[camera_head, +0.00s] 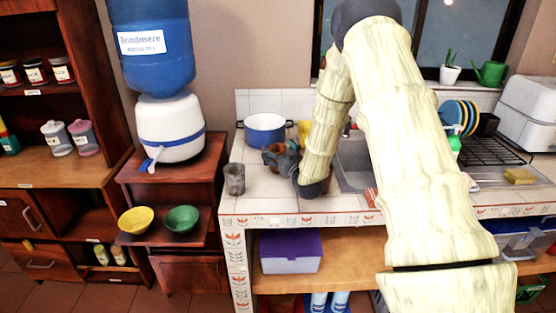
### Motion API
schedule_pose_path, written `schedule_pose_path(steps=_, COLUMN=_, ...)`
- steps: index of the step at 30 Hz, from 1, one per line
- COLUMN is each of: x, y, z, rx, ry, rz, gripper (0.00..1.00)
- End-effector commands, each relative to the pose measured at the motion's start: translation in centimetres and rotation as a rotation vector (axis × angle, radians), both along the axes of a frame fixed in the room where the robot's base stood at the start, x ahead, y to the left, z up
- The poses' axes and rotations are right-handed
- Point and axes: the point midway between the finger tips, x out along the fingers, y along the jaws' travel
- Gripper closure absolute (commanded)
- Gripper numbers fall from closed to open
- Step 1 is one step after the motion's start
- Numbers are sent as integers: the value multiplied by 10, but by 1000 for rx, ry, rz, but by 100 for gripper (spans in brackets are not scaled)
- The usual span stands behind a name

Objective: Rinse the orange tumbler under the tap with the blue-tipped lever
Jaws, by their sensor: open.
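A grey tumbler (234,179) stands upright at the left end of the tiled counter. My gripper (279,156) is over the counter to its right, apart from it. The gripper is open, and I see nothing held in it; its fingers are dark and partly unclear. The sink (354,178) is partly hidden behind my pale arm. I cannot make out a sink tap or a blue-tipped lever there. A white spout or lever (154,158) juts from the front of the blue-and-white water dispenser (170,127) at left.
A blue pot (264,130) stands at the counter's back left. A yellow bowl (136,219) and a green bowl (182,219) sit on the low shelf below the dispenser. A dish rack with plates (456,113) is right of my arm. Some counter front is clear.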

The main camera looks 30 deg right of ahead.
Motion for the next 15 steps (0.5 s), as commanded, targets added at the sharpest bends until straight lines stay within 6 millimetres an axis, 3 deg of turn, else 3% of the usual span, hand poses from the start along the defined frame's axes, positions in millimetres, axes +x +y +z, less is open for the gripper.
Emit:
schedule_pose_path(steps=10, x=7, y=-1, z=-1, rx=0, ry=1, rz=0, gripper=14)
schedule_pose_path(steps=15, x=7, y=-1, z=-1, rx=0, ry=1, rz=-1, gripper=45)
